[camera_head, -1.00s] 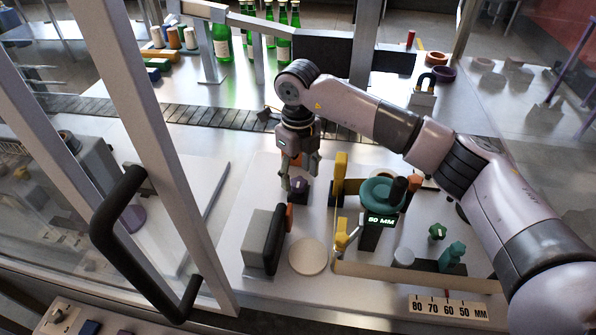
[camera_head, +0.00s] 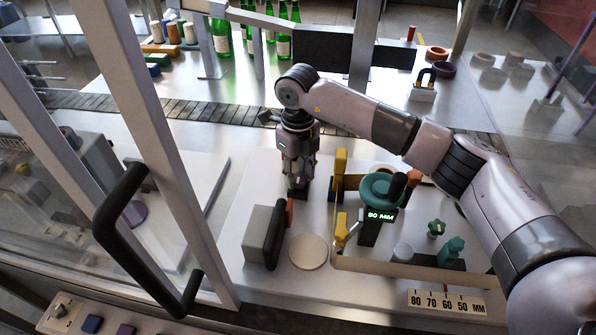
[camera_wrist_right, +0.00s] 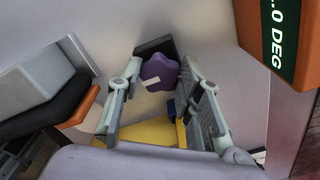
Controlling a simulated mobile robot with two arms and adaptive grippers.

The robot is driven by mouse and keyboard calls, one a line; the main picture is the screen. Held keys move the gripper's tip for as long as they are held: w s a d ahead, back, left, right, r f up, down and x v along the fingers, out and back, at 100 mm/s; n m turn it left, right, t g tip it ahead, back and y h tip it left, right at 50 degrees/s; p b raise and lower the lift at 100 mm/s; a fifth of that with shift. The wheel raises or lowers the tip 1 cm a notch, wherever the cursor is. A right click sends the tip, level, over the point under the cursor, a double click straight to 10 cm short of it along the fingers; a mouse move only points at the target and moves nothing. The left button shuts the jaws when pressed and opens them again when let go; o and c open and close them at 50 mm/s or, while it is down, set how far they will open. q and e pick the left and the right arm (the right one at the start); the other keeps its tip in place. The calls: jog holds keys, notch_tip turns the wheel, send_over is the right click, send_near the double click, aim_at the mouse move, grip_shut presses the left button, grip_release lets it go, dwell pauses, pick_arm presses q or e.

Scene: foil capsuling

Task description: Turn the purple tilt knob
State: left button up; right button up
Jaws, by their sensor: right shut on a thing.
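The purple tilt knob (camera_wrist_right: 160,70) shows in the right wrist view, lobed, with a pale pointer mark on its near side, on a dark base. My right gripper (camera_wrist_right: 161,75) has its fingers on either side of the knob and is shut on it. In the head view my right gripper (camera_head: 297,182) points down at the panel, and its fingers mostly hide the knob. An orange-framed display (camera_wrist_right: 285,35) beside it ends in "0 DEG"; its first digits are cut off. My left gripper is not in view.
A grey block with a black and orange part (camera_head: 265,237) stands front-left of the gripper, near a round cream disc (camera_head: 308,252). A yellow post (camera_head: 340,175) and a teal ring with an MM display (camera_head: 382,190) stand to the right. A framed door with a black handle (camera_head: 120,200) is at left.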

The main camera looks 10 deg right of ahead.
jog(key=shift+c, duration=1.4)
jog(key=n+b, duration=0.3)
jog(key=b, duration=0.1)
jog(key=shift+f, duration=0.2)
jog(key=n+b, duration=0.2)
jog(key=n, duration=0.1)
jog(key=shift+r+b, duration=0.1)
jog(key=shift+b, duration=0.2)
jog(key=shift+r+n+b, duration=0.1)
jog(key=shift+n+b, duration=0.5)
jog(key=shift+n, duration=0.3)
jog(key=o, duration=1.2)
jog(key=shift+c, duration=0.2)
